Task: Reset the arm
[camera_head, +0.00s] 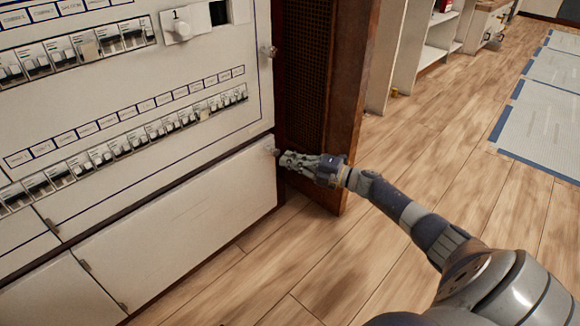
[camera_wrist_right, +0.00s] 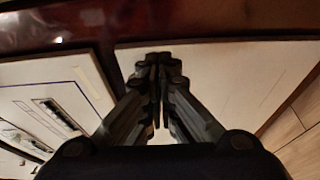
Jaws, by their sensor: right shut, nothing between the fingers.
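My right arm (camera_head: 420,222) reaches in from the lower right of the head view. My right gripper (camera_head: 287,160) is shut and empty beside the right edge of the breaker cabinet, close to the lower white panel (camera_head: 190,230). I cannot tell whether the fingertips touch the cabinet. The right wrist view shows the gripper's two dark fingers (camera_wrist_right: 158,85) together in front of the pale panels. My left gripper is not in view.
Two rows of breaker switches (camera_head: 130,143) line the white cabinet face. A dark brown wooden door or side panel (camera_head: 335,90) stands right behind the gripper. White shelves (camera_head: 435,45) stand farther back. Wooden floor (camera_head: 450,130) is open to the right, with blue-edged mats (camera_head: 545,120).

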